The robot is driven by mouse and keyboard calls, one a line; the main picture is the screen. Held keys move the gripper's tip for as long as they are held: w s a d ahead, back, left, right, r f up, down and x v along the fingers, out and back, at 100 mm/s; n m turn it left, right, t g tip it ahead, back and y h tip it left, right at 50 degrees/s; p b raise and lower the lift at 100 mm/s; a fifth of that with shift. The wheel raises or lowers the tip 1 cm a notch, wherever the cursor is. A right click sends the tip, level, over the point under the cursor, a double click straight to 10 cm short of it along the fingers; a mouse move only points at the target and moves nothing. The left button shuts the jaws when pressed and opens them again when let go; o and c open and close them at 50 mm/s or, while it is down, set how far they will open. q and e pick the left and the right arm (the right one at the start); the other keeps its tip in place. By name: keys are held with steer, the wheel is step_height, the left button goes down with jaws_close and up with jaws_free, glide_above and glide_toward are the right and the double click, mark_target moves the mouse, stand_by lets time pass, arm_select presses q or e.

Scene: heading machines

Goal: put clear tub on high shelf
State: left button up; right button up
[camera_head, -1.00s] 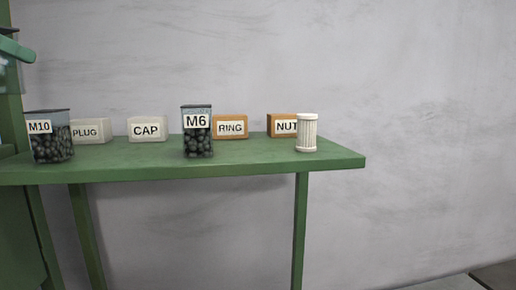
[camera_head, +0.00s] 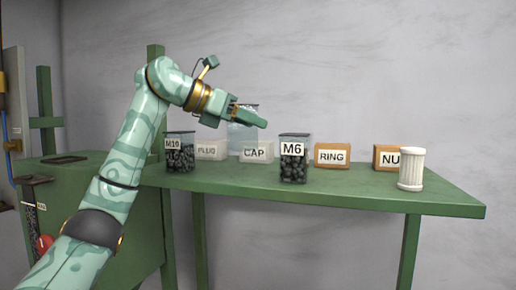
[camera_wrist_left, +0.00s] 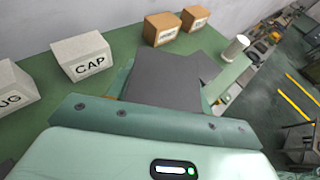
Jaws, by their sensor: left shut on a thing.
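My left gripper (camera_head: 256,117) is shut on a clear tub (camera_head: 240,137) with a dark lid, held upright above the green shelf-like bench (camera_head: 340,192), in front of the CAP box. The tub looks empty and its upper part is partly hidden by the fingers. In the left wrist view a large dark lid (camera_wrist_left: 163,80), which looks like the held tub's, shows just beyond the gripper. My right gripper is not in view.
On the bench stand the M10 tub (camera_head: 180,158), PLUG box (camera_head: 212,150), CAP box (camera_head: 256,152), M6 tub (camera_head: 293,165), RING box (camera_head: 332,155), NUT box (camera_head: 388,157) and a white ribbed cylinder (camera_head: 411,169).

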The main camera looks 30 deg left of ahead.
arm_select(q)
steer(key=shift+w+d+f, duration=0.15)
steer(key=shift+w+f, duration=0.35)
steer(key=shift+f, duration=0.15)
steer(key=shift+w+f, duration=0.35)
steer(key=shift+f, duration=0.25)
steer(key=f, duration=0.3)
steer(key=shift+w+f, duration=0.15)
steer(key=shift+w, duration=0.05)
steer(key=shift+s+f, duration=0.1)
steer(key=shift+s, duration=0.05)
steer(key=o, duration=1.4)
